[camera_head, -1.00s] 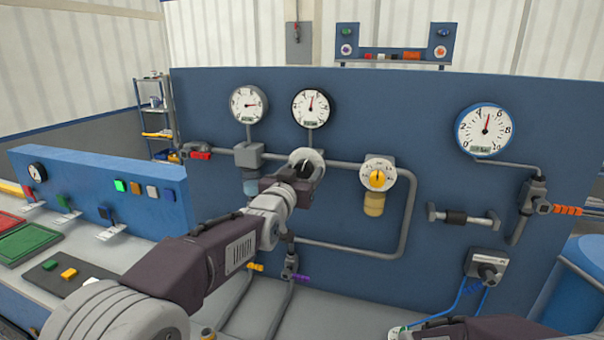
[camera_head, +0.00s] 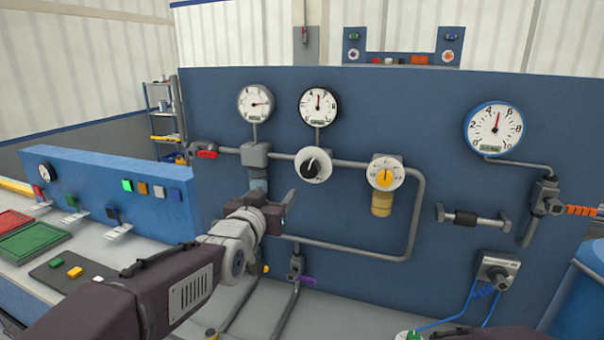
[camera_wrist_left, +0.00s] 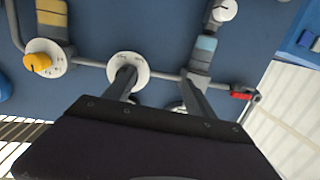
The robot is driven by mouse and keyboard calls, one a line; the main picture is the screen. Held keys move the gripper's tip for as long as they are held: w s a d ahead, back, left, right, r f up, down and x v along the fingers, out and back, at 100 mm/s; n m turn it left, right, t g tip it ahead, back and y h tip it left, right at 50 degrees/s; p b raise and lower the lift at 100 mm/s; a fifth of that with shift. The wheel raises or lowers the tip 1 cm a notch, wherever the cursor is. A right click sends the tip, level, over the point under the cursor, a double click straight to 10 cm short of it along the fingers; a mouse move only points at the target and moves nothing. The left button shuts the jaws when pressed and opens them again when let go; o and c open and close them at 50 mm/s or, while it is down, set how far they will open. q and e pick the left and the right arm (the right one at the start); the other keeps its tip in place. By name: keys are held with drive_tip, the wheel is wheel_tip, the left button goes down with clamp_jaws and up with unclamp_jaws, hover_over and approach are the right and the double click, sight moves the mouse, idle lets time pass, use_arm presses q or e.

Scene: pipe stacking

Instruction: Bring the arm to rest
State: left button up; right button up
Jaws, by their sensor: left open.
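My left gripper (camera_head: 288,200) is in front of the blue panel (camera_head: 450,130), below and left of a white dial with a black knob (camera_head: 313,165). It also shows in the left wrist view (camera_wrist_left: 157,85), with two dark fingers spread apart and nothing held between them. That view looks at the panel upside down, and one finger overlaps the white dial (camera_wrist_left: 128,66). The dial is fully uncovered in the head view. My right gripper is not in view; only a dark part of my right arm shows at the bottom right.
Two gauges (camera_head: 255,103) (camera_head: 319,106), a dial with a yellow knob (camera_head: 384,174) and grey pipes (camera_head: 420,210) are on the panel. A blue-rimmed gauge (camera_head: 494,129) is at right. A low blue console (camera_head: 110,190) with coloured buttons stands at left.

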use_arm(q)
drive_tip(key=s+a+f+n+g+y, duration=0.1)
drive_tip(key=s+a+f+g, duration=0.15)
drive_tip(key=f, duration=0.45)
drive_tip(key=s+a+f+g+y+p, duration=0.1)
drive_tip(key=s+a+f+g, duration=0.15)
drive_tip(key=f, duration=0.45)
drive_tip(key=s+a+f+n+g+y, duration=0.1)
drive_tip(key=s+a+f+g, duration=0.2)
drive_tip(key=f, duration=0.5)
drive_tip(key=s+a+f+g, duration=0.1)
drive_tip(key=s+f+g, duration=0.2)
drive_tip(key=s+f, duration=0.3)
drive_tip(key=s+a+f+g, duration=0.1)
drive_tip(key=s+f+g, duration=0.3)
drive_tip(key=s, duration=0.9)
drive_tip(key=shift+s+f+n, duration=0.3)
drive_tip(key=shift+f, duration=0.65)
